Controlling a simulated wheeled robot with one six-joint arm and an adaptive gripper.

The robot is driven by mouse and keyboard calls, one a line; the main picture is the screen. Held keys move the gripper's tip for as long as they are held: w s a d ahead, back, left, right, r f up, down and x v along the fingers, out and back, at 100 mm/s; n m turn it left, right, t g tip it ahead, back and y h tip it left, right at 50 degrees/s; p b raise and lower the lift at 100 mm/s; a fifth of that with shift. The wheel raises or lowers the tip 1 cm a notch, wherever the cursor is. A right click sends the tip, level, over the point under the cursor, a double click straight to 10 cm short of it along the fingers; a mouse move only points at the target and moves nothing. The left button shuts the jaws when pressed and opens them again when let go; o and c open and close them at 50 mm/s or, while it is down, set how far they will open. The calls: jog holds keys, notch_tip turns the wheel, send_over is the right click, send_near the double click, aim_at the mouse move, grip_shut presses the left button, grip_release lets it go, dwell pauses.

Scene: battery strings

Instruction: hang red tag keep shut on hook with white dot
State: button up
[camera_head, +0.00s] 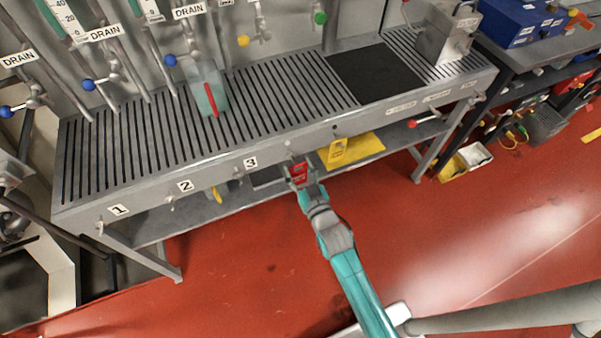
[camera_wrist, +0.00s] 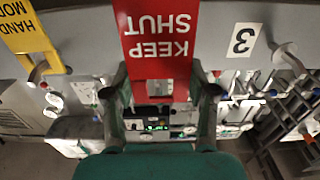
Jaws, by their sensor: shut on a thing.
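My gripper (camera_head: 300,180) is shut on the red tag (camera_head: 299,172) at the front edge of the bench, right of the number 3 label. In the wrist view the red tag (camera_wrist: 157,40) reads KEEP SHUT upside down, between the fingers of my gripper (camera_wrist: 160,88). A small pale dot (camera_head: 289,144) shows on the bench front just above the tag; I cannot tell for sure that it is the white dot. The hook under it is hidden by the tag and gripper. I cannot tell whether the tag touches a hook.
A yellow tag (camera_head: 337,150) hangs to the right below a dark dot; its hook (camera_wrist: 38,72) shows in the wrist view. Hooks under labels 1 (camera_head: 100,228), 2 (camera_head: 170,203) and 3 (camera_head: 238,175) line the left front. A clear container (camera_head: 203,80) stands on the slatted bench top.

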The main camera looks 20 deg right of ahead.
aim_at(293, 160)
jog(key=shift+w, duration=1.35)
jog(key=shift+w+f, duration=0.6)
jog(key=shift+w, duration=0.1)
jog(key=o, duration=1)
jog(key=s, duration=1.2)
jog(key=shift+s, duration=0.1)
